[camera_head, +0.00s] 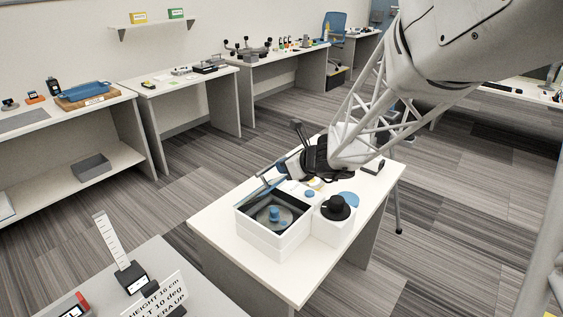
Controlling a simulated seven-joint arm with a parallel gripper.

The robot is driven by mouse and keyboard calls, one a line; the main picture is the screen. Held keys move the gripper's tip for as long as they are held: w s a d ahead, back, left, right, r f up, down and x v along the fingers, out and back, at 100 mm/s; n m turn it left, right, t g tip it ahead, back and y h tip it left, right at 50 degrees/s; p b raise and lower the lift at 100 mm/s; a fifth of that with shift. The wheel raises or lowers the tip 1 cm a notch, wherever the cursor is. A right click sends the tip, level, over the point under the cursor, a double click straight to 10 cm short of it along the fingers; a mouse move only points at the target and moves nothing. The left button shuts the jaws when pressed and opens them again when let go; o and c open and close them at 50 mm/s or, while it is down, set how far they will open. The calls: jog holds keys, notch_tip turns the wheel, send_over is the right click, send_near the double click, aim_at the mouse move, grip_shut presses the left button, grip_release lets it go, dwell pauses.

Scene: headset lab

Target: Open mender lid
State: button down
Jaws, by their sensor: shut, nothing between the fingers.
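The mender appears to be the white square box (262,238) on the white table. Its top is open to view, showing a round grey plate with a blue knob (274,214) inside. A thin dark-edged panel, apparently the lid (262,189), stands tilted up along the box's back left side. My gripper (285,170) is shut at the panel's upper end, behind the box. I cannot tell whether it touches the panel. The gripper's dark body partly hides that spot.
A black round knob (336,207) sits on a white block joined to the box's right side. A blue disc (348,198) and small items lie behind it. A nearer table (190,285) holds a ruler stand (118,250) and a sign. The table's front is clear.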

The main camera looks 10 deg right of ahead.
jog(key=shift+w+r, duration=0.1)
jog(key=shift+w+a+r, duration=0.1)
jog(key=shift+a, duration=0.05)
jog(key=shift+w+a+r+g+h, duration=0.2)
jog(key=shift+a+g+h, duration=0.05)
jog(key=shift+g+h, duration=0.05)
jog(key=shift+w+a+r+g+h, duration=0.6)
jog(key=shift+w+a+r, duration=0.2)
jog(key=shift+w+a, duration=0.2)
jog(key=w+a+r+g+h, duration=0.1)
jog(key=w+a+g+h, duration=0.1)
jog(key=w+a, duration=0.6)
jog(key=shift+r, duration=0.3)
dwell(0.7)
dwell(0.4)
notch_tip(320, 180, up, 10)
jog(key=s+d, duration=0.1)
jog(key=shift+s+d+f, duration=0.15)
jog(key=shift+s+d, duration=0.1)
jog(key=shift+d, duration=0.05)
dwell(0.3)
